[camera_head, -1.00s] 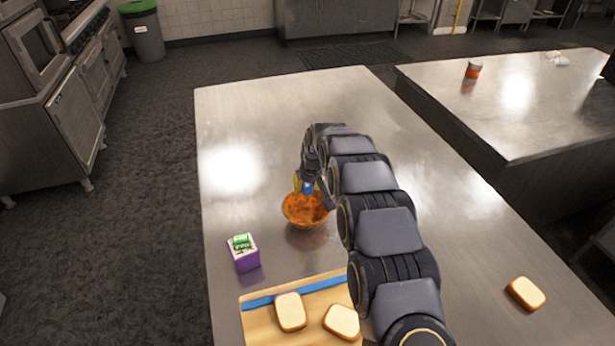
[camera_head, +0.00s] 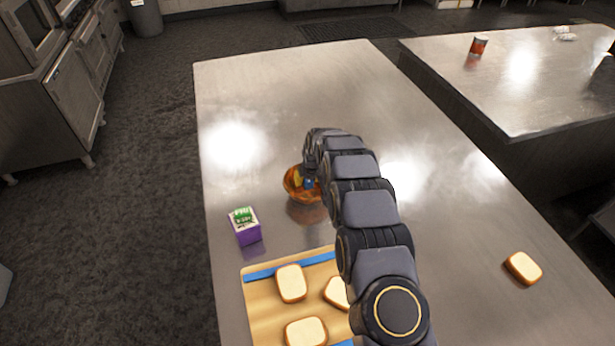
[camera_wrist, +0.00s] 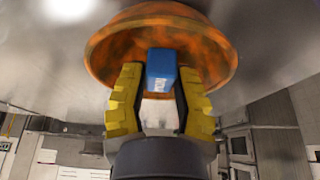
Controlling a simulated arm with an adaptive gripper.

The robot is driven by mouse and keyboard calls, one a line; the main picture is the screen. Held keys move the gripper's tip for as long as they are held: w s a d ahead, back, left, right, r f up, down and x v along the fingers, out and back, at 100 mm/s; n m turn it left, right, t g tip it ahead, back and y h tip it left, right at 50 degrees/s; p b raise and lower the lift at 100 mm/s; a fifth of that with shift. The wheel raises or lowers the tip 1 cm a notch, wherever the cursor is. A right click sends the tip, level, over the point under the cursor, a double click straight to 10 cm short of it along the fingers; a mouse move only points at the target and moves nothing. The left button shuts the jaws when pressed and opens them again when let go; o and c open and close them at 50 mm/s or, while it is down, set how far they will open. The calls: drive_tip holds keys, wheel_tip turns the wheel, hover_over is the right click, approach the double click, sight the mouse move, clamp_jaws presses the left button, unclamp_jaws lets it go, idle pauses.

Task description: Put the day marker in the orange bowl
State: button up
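The orange bowl (camera_head: 291,188) stands on the steel table, left of my arm. My gripper (camera_head: 304,181) is at the bowl, its yellow fingers pointing down into it; my arm hides part of the bowl. A small blue and white block, which looks like a day marker (camera_wrist: 161,68), is between the fingers. In the wrist view, my gripper (camera_wrist: 160,95) appears shut on its white part, and the blue end stands out in front of the bowl's orange interior (camera_wrist: 110,55). Whether the block touches the bowl cannot be told. Its blue also shows in the head view (camera_head: 309,183).
A cutting board (camera_head: 262,312) with several bread slices lies at the front. Another slice (camera_head: 523,268) lies at right. A red can (camera_head: 478,46) stands on the far table. The table behind the bowl is clear.

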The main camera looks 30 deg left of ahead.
drive_tip(key=shift+o, duration=1)
drive_tip(key=shift+r, duration=0.1)
wheel_tip(320, 180, up, 7)
drive_tip(key=shift+f, duration=0.1)
